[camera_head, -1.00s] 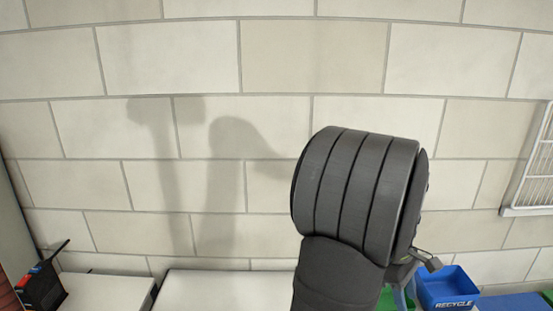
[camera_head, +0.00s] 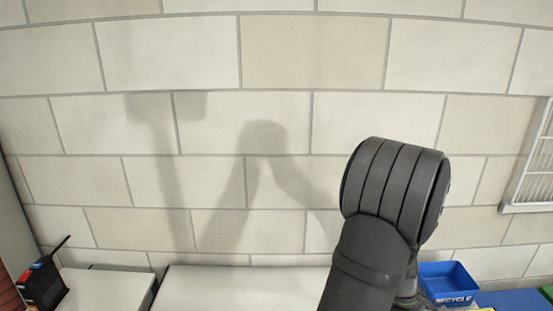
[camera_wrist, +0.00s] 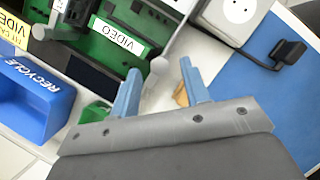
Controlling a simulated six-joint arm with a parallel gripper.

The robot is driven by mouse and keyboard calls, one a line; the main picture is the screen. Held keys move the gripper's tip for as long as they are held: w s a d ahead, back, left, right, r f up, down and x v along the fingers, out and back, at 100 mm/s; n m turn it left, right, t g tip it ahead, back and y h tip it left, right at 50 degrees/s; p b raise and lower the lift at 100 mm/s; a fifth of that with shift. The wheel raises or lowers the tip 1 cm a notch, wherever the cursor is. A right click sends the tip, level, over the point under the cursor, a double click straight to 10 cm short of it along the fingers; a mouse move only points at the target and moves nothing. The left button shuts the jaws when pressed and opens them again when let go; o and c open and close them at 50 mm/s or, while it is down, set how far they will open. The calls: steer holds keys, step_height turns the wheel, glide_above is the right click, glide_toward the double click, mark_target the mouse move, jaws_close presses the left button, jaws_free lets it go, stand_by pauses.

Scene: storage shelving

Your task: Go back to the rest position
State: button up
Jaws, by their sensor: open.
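My gripper (camera_wrist: 160,80) shows in the wrist view with its two blue-grey fingers apart. Nothing is held between them. In the head view my dark arm stands at the lower right in front of the wall and hides most of the gripper.
A blue RECYCLE bin (camera_head: 448,282) stands right of my arm; it also shows in the wrist view (camera_wrist: 32,103). A blue mat (camera_wrist: 265,85), white power socket (camera_wrist: 232,14) and black plug (camera_wrist: 285,52) lie right. A black radio-like device (camera_head: 42,285) is far left. The tiled wall (camera_head: 190,55) fills the background.

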steer(key=shift+s+d+f+m, duration=0.1)
steer(key=shift+d+f+m, duration=0.15)
steer(key=shift+f, duration=0.25)
steer(key=m+g+y, duration=0.1)
steer(key=m, duration=0.2)
steer(key=shift+m, duration=0.35)
steer(key=m, duration=0.1)
steer(key=m+y, duration=0.1)
steer(key=m, duration=0.1)
steer(key=m+y, duration=0.1)
steer(key=shift+d+m, duration=0.25)
steer(key=shift+m, duration=0.15)
steer(key=m+y, duration=0.1)
steer(key=m, duration=0.1)
steer(key=m+y, duration=0.1)
steer(key=m, duration=0.1)
steer(key=shift+d+r+m, duration=0.1)
steer(key=shift+d+m, duration=0.1)
steer(key=shift+m, duration=0.1)
steer(key=shift+m+t+y, duration=0.4)
steer(key=shift+m+y, duration=0.2)
steer(key=shift+m, duration=1.2)
